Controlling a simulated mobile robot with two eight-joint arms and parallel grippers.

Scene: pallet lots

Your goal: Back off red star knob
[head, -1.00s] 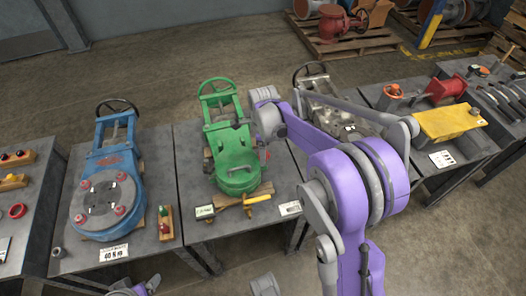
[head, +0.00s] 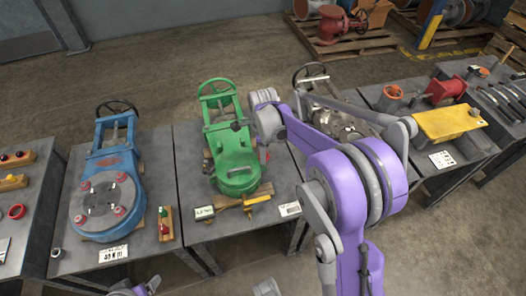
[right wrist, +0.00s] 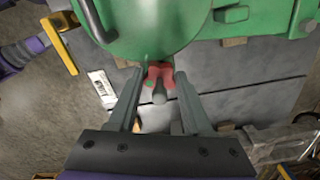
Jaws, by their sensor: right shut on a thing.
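The red star knob (right wrist: 160,72) is on the side of the green valve body (right wrist: 150,25), low at its edge. In the right wrist view my right gripper (right wrist: 160,84) has its two fingers on either side of the knob and is shut on it. A grey stub shows between the fingers below the knob. In the head view the green valve (head: 238,160) lies on the middle table, and my right wrist hangs at its right side. A sliver of red shows there, mostly hidden by my arm. My left gripper does not show.
A blue valve (head: 108,180) lies on the table to the left. A grey valve (head: 335,105) lies to the right, partly behind my arm. A yellow-handled tool (head: 258,199) and small cards lie along the green valve's near side. Open floor shows in front of the tables.

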